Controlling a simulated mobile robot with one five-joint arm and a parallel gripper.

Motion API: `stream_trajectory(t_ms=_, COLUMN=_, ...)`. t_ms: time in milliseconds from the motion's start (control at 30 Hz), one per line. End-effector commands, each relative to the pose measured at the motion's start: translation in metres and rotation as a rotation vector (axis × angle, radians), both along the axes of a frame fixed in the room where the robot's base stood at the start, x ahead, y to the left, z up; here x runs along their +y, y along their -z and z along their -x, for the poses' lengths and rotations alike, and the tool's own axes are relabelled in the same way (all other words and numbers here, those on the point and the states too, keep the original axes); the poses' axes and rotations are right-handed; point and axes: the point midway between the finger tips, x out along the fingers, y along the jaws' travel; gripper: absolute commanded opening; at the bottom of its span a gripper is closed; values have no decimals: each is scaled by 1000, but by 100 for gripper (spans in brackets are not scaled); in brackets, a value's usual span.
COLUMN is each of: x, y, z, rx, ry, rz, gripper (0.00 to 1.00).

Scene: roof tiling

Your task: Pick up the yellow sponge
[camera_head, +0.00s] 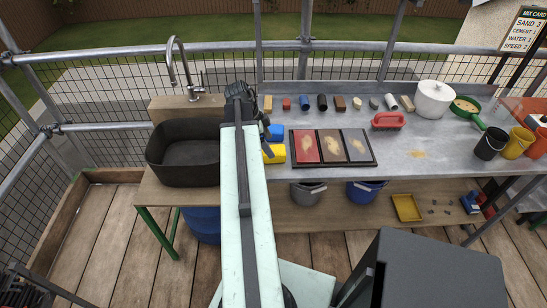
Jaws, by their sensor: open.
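The yellow sponge (277,154) lies on the grey worktop just right of my arm, in front of a blue sponge (276,132). Its left end is partly covered by my arm and gripper. My gripper (266,141) shows only in part past the arm's right edge, close to the left ends of both sponges. It is open, and no object is seen held in it. I cannot tell whether it touches the yellow sponge.
A dark tray with three panels (372,163) is close to the right of the sponges. A black basin (161,160) and tap (181,60) stand left. Small blocks line the back; a red-handled float (388,121), white pot (433,99) and buckets (491,144) are further right.

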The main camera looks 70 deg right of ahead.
Motion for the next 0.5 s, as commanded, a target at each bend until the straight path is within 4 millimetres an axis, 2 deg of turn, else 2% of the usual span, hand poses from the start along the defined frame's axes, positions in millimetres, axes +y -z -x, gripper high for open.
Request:
stream_trajectory(t_ms=167, x=0, y=10, z=3, rx=0, ry=-1, rz=0, gripper=82)
stream_trajectory(t_ms=400, x=-3, y=49, z=16, rx=0, ry=-1, rz=0, gripper=82)
stream_trajectory(t_ms=500, x=-4, y=51, z=19, rx=0, ry=-1, rz=0, gripper=82)
